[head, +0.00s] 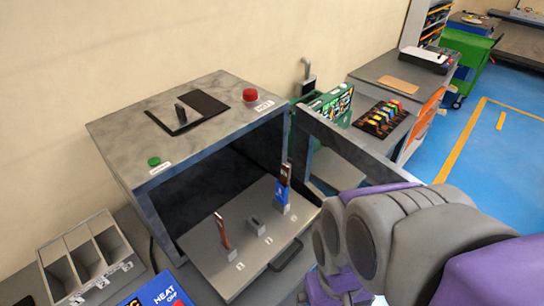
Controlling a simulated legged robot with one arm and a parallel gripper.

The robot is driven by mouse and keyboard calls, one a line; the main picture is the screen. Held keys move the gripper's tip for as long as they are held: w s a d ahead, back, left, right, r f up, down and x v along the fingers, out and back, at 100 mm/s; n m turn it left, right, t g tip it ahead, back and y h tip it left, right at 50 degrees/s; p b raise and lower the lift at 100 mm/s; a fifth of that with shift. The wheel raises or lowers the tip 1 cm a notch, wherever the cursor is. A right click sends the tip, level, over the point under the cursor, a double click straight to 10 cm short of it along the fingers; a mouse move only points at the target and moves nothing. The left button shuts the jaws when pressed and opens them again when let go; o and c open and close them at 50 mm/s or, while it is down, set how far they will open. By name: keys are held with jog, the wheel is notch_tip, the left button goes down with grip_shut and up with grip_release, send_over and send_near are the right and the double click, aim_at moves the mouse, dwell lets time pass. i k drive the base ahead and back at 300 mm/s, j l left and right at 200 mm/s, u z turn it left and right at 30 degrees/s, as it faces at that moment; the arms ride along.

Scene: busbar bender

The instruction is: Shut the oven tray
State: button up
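The oven is a grey box (191,100) against the wall, open at the front with a dark inside. Its tray (205,262) is pulled out at the front, with a dark handle (287,255) on its front edge. Two upright pieces, a copper-brown one (222,230) and a blue-and-brown one (284,186), stand in holders on the tray. A short grey holder (256,225) between them looks empty. My grey and purple arm fills the lower right, close to the tray's right side. My gripper is not visible.
A grey framed panel (345,143) stands out from the oven's right edge, partly behind my arm. A grey compartment bin (82,252) and a blue sign (155,293) lie at left. A bench with coloured tools (380,117) and a green cart (467,52) stand beyond. Blue floor (480,160) is clear at right.

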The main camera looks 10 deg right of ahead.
aim_at(260, 228)
jog(key=z, duration=0.6)
jog(key=k+j+z, duration=0.15)
jog(key=z, duration=0.2)
jog(key=k+j+z, duration=0.15)
jog(key=z, duration=0.2)
jog(key=k+j+z, duration=0.15)
jog(key=z, duration=0.2)
